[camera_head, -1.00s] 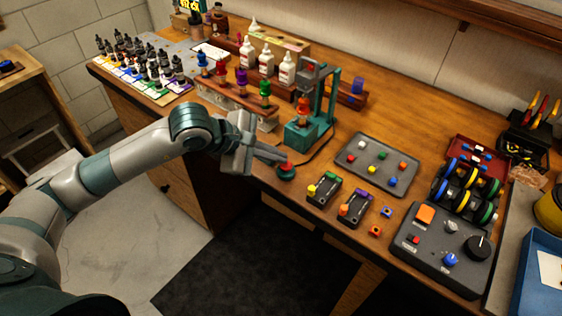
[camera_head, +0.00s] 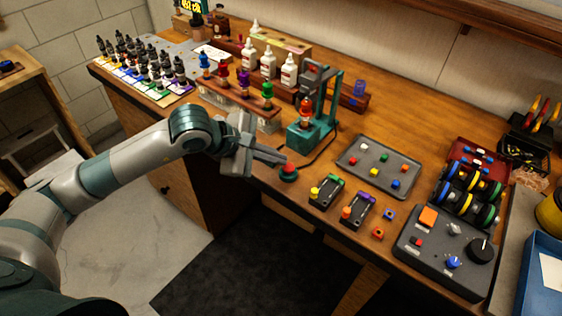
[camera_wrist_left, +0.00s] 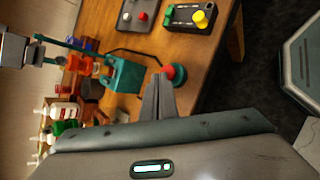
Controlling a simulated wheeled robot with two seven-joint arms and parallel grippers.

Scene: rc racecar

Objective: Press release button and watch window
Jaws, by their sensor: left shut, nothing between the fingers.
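A round button with a red top and a dark green base (camera_head: 289,175) sits at the table's front edge; it also shows in the left wrist view (camera_wrist_left: 175,73). My left gripper (camera_head: 283,162) is shut and empty, its fingertips right beside the red top. In the left wrist view the closed fingers (camera_wrist_left: 160,80) end at the button's edge; I cannot tell whether they touch it. A teal stand (camera_head: 311,135) with an orange-red piece (camera_head: 306,111) stands behind the button, and a dark cable runs near both. My right gripper is not in view. I cannot make out a watch window.
A grey tray with coloured cubes (camera_head: 357,148), two small black devices (camera_head: 326,190) and a dark control box (camera_head: 418,255) lie to the right. A wooden rack with coloured pieces (camera_head: 232,97) and white bottles (camera_head: 268,66) stand behind the gripper. Dark floor lies below the front edge.

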